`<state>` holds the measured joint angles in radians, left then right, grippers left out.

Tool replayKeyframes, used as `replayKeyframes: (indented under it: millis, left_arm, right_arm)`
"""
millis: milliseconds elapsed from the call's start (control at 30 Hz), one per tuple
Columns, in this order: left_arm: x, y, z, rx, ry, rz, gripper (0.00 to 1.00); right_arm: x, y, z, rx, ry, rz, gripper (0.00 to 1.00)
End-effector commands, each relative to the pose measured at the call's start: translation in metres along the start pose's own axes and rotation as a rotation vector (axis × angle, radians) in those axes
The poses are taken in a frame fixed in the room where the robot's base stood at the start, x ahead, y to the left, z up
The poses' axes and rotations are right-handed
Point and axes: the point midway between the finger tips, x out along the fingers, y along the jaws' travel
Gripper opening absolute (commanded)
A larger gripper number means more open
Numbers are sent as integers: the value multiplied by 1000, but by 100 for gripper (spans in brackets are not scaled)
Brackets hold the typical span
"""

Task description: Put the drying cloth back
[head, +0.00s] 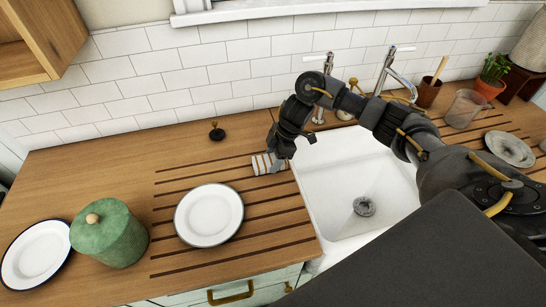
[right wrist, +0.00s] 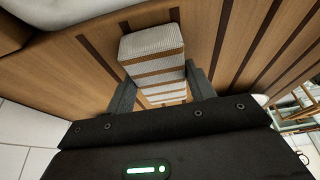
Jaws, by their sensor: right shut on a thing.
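The drying cloth (head: 264,164) is a small folded cloth with white and tan stripes. It is at the left edge of the sink, over the grooved wooden counter. My right gripper (head: 279,160) reaches it from above and is shut on it. In the right wrist view, the cloth (right wrist: 152,60) sits between the two fingers (right wrist: 163,92), one against each side. I cannot tell whether the cloth touches the counter. My left gripper is not in view.
A white plate (head: 209,215) lies on the grooves in front of the cloth. A green lidded pot (head: 110,236) and another plate (head: 36,254) stand at the left. The white sink (head: 340,210) is to the right. A small black stopper (head: 216,132) stands behind.

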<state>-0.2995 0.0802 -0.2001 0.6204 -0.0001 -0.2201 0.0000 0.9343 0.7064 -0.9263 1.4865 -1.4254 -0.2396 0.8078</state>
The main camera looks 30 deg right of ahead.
Motion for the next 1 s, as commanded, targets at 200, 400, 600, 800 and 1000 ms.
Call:
replayKeyframes:
  millis: [200,400,600,800,1000]
  left_arm:
    - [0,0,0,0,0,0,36]
    - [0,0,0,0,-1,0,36]
    - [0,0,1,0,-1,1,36]
    - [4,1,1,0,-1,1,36]
    - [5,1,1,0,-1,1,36]
  right_arm:
    - [1,0,0,0,0,0,68]
    - [1,0,0,0,0,0,76]
    - [-3,1,0,0,0,2,76]
    - [-34,2,0,-3,-1,7,76]
    - [-77,1,0,-2,-1,6,76]
